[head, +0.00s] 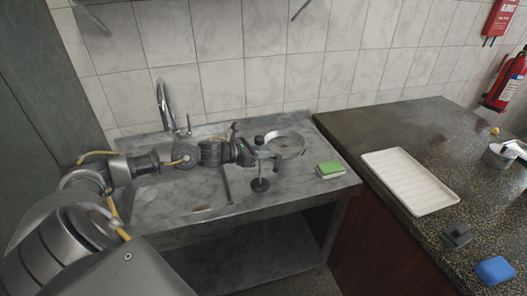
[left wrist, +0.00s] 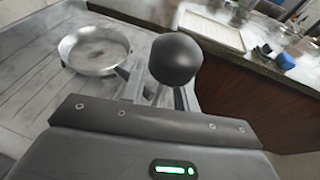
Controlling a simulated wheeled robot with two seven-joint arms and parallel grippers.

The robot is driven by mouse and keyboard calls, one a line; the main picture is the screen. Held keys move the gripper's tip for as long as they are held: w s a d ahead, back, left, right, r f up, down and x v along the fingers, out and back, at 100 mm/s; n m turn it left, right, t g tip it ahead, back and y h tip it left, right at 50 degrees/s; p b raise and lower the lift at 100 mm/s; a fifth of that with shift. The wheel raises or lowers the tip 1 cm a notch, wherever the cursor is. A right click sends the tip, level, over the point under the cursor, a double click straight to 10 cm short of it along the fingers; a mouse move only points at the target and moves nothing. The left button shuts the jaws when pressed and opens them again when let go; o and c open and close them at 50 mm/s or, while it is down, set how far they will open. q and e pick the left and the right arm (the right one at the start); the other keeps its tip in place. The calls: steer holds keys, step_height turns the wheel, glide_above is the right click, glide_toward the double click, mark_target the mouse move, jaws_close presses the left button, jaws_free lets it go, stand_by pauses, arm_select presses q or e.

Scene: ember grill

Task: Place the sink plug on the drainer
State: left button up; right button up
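The sink plug shows in the head view as a dark round base (head: 260,185) under a thin upright rod, with a black ball knob on top. The knob (left wrist: 175,58) is large in the left wrist view. My left gripper (head: 266,156) has its fingers on either side of the rod just below the knob, and appears shut on it. The plug is upright over the ribbed steel drainer (head: 295,190), right of the basin (head: 185,195). I cannot tell whether its base touches the drainer. My right gripper is in neither view.
A round steel pan (head: 286,145) sits behind the plug, and a green-topped sponge (head: 329,169) lies to its right. A white ribbed tray (head: 420,192), a dark grey block (head: 457,235) and a blue block (head: 494,270) lie on the dark counter. The front of the drainer is bare.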

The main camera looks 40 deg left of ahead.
arm_select(q)
steer(key=b+v, duration=0.2)
steer(key=v, duration=1)
steer(key=shift+r+b, duration=0.2)
steer(key=shift+b, duration=0.1)
stand_by(0.4)
